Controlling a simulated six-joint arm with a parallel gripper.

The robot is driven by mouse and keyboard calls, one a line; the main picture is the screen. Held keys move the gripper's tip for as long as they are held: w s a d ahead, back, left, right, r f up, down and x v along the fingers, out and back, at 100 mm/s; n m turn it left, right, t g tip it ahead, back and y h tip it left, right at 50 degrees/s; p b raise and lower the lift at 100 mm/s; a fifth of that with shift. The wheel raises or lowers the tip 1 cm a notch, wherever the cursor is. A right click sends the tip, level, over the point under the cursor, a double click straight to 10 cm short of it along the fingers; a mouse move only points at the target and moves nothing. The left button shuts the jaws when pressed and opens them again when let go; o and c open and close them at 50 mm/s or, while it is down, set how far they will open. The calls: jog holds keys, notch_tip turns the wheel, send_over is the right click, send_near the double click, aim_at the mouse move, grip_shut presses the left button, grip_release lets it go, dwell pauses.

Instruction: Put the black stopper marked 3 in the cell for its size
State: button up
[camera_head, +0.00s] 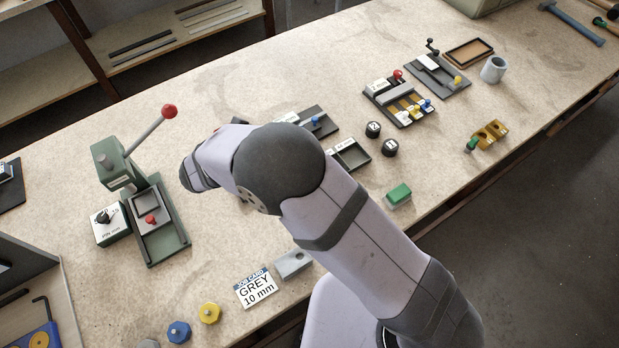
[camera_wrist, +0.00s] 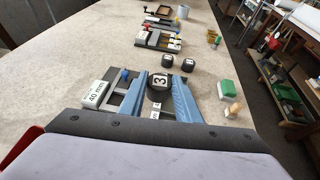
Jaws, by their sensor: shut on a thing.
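My gripper (camera_wrist: 160,80), seen in the wrist view with two blue fingers, is shut on the black stopper marked 3 (camera_wrist: 159,83). The stopper's white face with the 3 is toward the camera. In the head view my arm hides both gripper and stopper. A dark tray with white labels (camera_head: 362,161) shows partly behind my arm in the head view; its cells are only partly visible. In the wrist view, small white labels (camera_wrist: 155,113) show between the fingers, below the stopper. I cannot tell how high the stopper is held above the bench.
Two other black stoppers (camera_head: 373,129) (camera_head: 390,147) stand right of the tray. A green-topped block (camera_head: 398,195) lies near the front edge. A dark fixture with a blue knob (camera_head: 318,122) is behind the tray. A green lever press (camera_head: 120,165) stands left. Clear bench lies between press and arm.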

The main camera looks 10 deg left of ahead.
jog(key=s+d+m+g+h, duration=0.1)
jog(key=s+d, duration=0.1)
jog(key=s, duration=0.2)
jog(key=shift+f+p, duration=1.1)
jog(key=shift+f, duration=3.95)
jog(key=shift+f, duration=0.25)
jog(key=o, duration=1.1)
jog(key=shift+r, duration=0.1)
jog(key=shift+o, duration=0.2)
